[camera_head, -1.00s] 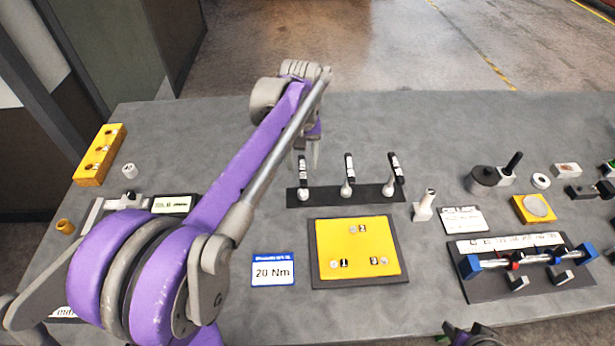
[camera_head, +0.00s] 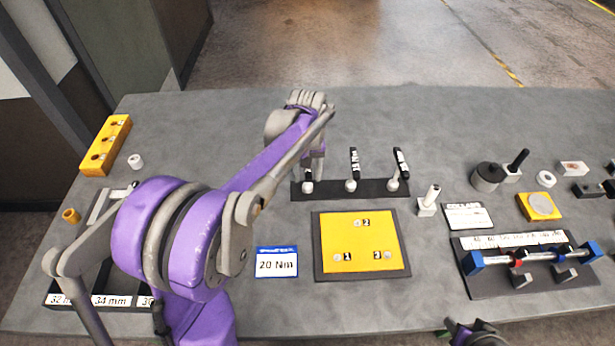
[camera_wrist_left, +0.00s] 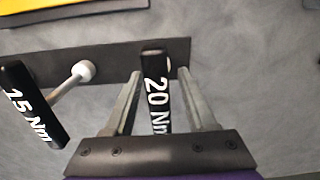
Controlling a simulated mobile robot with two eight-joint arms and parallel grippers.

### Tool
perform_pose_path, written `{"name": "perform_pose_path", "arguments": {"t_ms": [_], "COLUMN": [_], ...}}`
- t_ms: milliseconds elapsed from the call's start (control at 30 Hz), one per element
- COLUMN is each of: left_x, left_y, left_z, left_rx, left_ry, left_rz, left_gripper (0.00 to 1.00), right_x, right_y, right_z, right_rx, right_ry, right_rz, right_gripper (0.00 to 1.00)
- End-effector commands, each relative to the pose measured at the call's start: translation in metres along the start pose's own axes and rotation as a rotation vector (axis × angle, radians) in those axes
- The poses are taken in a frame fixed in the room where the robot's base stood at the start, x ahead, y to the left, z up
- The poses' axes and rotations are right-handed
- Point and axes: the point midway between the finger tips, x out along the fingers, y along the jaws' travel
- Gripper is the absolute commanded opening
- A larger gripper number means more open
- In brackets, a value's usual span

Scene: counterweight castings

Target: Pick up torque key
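Three torque keys with black handles stand in a dark rack (camera_head: 330,193). In the left wrist view the key marked 20 Nm (camera_wrist_left: 155,95) lies between the two fingers of my left gripper (camera_wrist_left: 160,80). The fingers are apart, with a gap visible on each side of the handle. The key marked 15 Nm (camera_wrist_left: 32,105) is to its left there. In the head view my left gripper (camera_head: 314,172) is at the leftmost key (camera_head: 307,187), whose handle is mostly hidden. The middle key (camera_head: 353,165) and right key (camera_head: 400,165) are in plain view.
A 20 Nm card (camera_head: 276,263) and a yellow plate (camera_head: 362,244) lie in front of the rack. My right arm's dark end (camera_head: 475,335) shows at the bottom edge. The table behind the rack is clear.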

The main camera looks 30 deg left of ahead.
Motion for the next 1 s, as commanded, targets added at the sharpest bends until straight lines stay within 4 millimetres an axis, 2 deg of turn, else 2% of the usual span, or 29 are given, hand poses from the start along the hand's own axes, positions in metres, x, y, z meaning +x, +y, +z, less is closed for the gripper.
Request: {"name": "perform_pose_path", "arguments": {"t_ms": [33, 300, 1000], "left_x": [-0.0002, -0.0004, -0.0007], "left_y": [0.0, 0.0, 0.0], "left_z": [0.0, 0.0, -0.0001], "left_rx": [0.0, 0.0, 0.0], "left_ry": [0.0, 0.0, 0.0], "left_rz": [0.0, 0.0, 0.0], "left_gripper": [0.47, 0.0, 0.0], "right_x": [0.0, 0.0, -0.0001], "right_y": [0.0, 0.0, 0.0], "right_z": [0.0, -0.0001, -0.0002], "right_rx": [0.0, 0.0, 0.0], "right_ry": [0.0, 0.0, 0.0], "right_rz": [0.0, 0.0, 0.0], "right_gripper": [0.5, 0.5, 0.5]}}
